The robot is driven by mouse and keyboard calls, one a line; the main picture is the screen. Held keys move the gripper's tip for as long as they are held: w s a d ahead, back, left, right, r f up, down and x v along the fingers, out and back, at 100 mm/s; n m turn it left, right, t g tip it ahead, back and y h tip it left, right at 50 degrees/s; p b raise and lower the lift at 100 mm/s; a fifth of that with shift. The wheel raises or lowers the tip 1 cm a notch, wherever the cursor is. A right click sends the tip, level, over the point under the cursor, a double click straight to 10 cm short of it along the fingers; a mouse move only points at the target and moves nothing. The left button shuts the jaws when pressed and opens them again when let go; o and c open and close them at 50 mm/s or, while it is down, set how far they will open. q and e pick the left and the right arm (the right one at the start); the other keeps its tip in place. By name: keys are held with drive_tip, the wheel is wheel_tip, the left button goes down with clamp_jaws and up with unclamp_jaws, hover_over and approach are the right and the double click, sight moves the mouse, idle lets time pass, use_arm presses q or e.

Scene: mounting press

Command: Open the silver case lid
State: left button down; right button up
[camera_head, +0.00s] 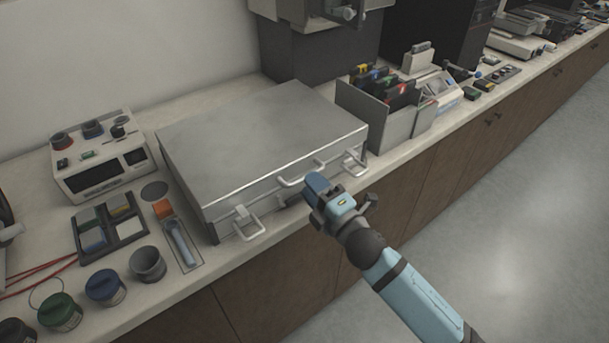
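The silver case (290,203) lies shut on the counter, its flat grey lid (262,135) down. Its front has a carry handle (292,181) in the middle, a left latch (247,224) and a right latch (354,164), both with wire loops sticking out. My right gripper (318,196) is at the front of the case, just right of and below the handle. Its fingertips are partly hidden, and I cannot tell whether it touches the case or whether it is open. My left gripper is not in view.
Left of the case stand a control box (100,158), a sectioned tray (112,228), and several round jars, including a blue one (105,288). A grey bin of folders (385,112) stands close to the case's right side. A wall is behind; open floor (500,220) lies in front.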

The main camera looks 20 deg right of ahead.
drive_tip(key=shift+x, duration=1.55)
drive_tip(key=shift+c, duration=0.3)
